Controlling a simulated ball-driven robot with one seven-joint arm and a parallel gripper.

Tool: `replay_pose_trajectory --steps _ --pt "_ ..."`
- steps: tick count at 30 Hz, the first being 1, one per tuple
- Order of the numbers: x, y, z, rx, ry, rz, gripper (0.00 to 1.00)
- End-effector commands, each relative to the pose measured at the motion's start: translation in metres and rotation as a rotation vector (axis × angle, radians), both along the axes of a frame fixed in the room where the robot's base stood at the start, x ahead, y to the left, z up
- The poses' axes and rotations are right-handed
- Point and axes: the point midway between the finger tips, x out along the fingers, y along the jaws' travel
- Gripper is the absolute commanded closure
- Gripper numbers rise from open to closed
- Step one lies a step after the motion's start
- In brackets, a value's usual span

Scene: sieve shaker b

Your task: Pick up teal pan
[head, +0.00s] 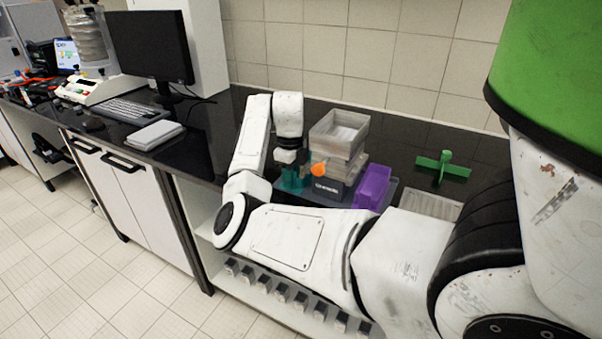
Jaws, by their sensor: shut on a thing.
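The teal pan (291,182) stands on the black bench, at the left end of a dark tray (324,200). My gripper (290,168) points down onto it from above. The gripper is shut on the teal pan; its fingertips are small here and partly merge with the pan. My forearm hides part of the pan's lower side, and I cannot tell whether the pan touches the tray.
Right of the pan are an orange round piece (319,169), stacked clear trays (340,135) and a purple block (372,187). A green cross-shaped piece (443,167) lies further right. Bench between is clear.

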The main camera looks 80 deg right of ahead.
Motion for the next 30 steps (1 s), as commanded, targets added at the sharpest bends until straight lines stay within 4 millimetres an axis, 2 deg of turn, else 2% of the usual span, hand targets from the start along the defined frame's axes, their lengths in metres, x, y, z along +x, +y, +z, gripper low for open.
replay_pose_trajectory --steps 1,5,19,23,30 --pt "0.000 0.000 0.000 0.000 0.000 0.000 0.87" --pt "0.000 0.000 0.000 0.000 0.000 0.000 1.00" --pt "0.000 0.000 0.006 0.001 0.000 0.000 1.00" --pt "0.000 -0.001 0.019 -0.001 -0.001 -0.001 1.00" --pt "0.001 -0.001 0.062 -0.003 -0.002 0.000 1.00"
